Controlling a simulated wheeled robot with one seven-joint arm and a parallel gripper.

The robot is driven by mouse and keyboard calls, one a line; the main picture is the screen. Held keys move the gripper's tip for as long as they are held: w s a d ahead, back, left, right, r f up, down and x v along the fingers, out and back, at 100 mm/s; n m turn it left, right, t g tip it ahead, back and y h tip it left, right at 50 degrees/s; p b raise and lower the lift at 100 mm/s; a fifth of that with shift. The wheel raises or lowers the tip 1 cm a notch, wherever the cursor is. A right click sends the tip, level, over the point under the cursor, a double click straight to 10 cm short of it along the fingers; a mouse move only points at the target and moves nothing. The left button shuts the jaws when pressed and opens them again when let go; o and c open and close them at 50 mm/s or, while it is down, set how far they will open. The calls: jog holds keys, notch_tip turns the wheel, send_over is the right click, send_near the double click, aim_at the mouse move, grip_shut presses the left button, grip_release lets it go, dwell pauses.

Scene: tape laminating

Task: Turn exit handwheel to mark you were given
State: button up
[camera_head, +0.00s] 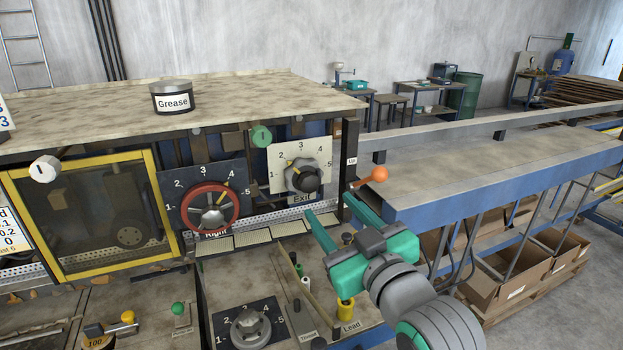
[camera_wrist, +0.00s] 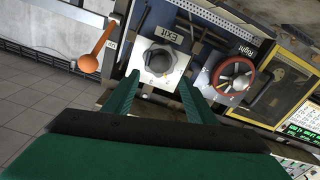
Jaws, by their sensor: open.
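The exit handwheel (camera_head: 305,177) is a grey knob with a dark front on a white dial plate (camera_head: 278,184) numbered 1 to 5. Its yellow pointer appears near 2. My gripper (camera_head: 332,207) is open, in front of the machine, below and right of the wheel in the head view. In the wrist view the exit handwheel (camera_wrist: 158,62) lies beyond and between the open green fingertips (camera_wrist: 158,82). The jaws look empty and apart from the wheel. The mark given is not identifiable from these frames.
The red right handwheel (camera_head: 210,208) sits left of the exit dial. Another grey dial wheel (camera_head: 250,328) is below. A grease tin (camera_head: 174,97) stands on the machine top. A conveyor table (camera_head: 480,170) extends right.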

aim_at(311, 185)
jog(key=x, duration=1)
jog(key=shift+c, duration=0.2)
jog(key=c, duration=1)
